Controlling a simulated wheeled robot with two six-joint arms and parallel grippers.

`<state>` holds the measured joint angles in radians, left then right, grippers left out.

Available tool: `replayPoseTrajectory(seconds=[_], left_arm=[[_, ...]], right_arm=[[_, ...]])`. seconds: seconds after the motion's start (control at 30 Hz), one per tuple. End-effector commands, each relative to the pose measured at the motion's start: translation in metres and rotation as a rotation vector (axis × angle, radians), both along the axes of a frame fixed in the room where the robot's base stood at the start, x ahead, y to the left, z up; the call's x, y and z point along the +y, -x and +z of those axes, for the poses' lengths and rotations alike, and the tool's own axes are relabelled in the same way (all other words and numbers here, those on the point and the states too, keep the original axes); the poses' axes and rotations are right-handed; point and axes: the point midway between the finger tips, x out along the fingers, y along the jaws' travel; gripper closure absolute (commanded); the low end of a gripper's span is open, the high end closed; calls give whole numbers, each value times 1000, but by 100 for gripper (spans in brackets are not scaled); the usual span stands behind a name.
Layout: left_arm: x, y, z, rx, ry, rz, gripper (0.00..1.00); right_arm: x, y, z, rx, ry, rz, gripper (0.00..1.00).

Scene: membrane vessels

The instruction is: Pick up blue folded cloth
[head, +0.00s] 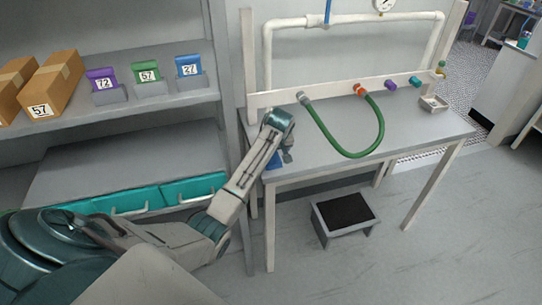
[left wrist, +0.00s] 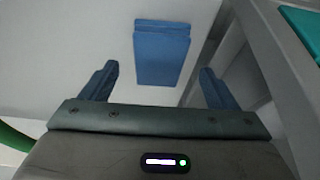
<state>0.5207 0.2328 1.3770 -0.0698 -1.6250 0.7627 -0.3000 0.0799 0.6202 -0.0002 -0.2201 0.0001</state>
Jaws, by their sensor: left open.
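The blue folded cloth (left wrist: 162,50) lies flat on the pale grey table top, seen ahead of and between my left fingers in the left wrist view. In the head view only a blue corner of it (head: 273,162) shows at the table's left front, partly hidden by my arm. My left gripper (left wrist: 159,68) is open with nothing between its two blue fingers. In the head view the left gripper (head: 287,156) points down over the table's left end. My right gripper is not in view.
The grey table (head: 420,132) carries a green hose (head: 350,155) looped across its middle and a small tray (head: 434,103) at the right. A shelf unit (head: 130,122) with boxes stands close on the left. A black-topped step (head: 346,212) sits under the table.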

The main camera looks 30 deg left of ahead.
Motion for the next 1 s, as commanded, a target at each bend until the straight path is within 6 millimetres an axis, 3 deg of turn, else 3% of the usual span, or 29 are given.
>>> replayPoseTrajectory(seconds=[0.07,0.23,0.5,0.73,1.0], left_arm=[[2,-3,-6,3,0,1,18],[7,-8,-24,0,0,-1,18],[8,-8,-28,0,-1,-1,18],[8,-8,-27,-1,0,-1,63],[8,-8,-27,-1,0,-1,66]], right_arm=[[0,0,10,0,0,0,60],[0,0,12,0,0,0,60],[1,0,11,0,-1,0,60],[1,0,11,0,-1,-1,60],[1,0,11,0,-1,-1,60]])
